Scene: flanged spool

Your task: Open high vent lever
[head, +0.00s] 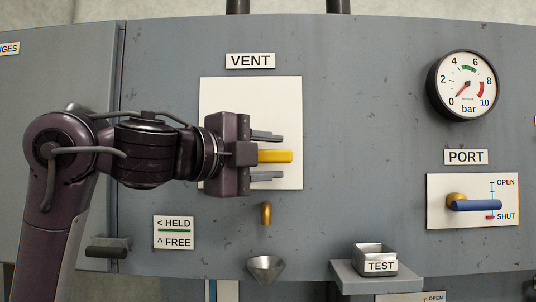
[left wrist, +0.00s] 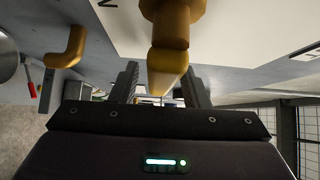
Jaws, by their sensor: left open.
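The yellow vent lever (head: 275,156) lies level, pointing right, in front of the white plate (head: 250,92) under the VENT label (head: 250,61). My left gripper (head: 281,156) reaches in from the left and is open, with one grey finger above the lever and one below it. The lever's tip extends slightly past the fingertips. In the left wrist view, the yellow lever (left wrist: 168,62) runs in between the two dark fingers of my left gripper (left wrist: 160,76). Gaps show beside it. My gripper hides the lever's pivot in the head view. My right gripper is not in view.
A brass spout (head: 266,213) sticks out below the plate, above a metal funnel (head: 266,268). A HELD/FREE sign (head: 173,232) is at lower left. At right are a gauge (head: 462,85) near 0, a blue PORT lever (head: 475,205) and a TEST cup (head: 375,252) on a shelf.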

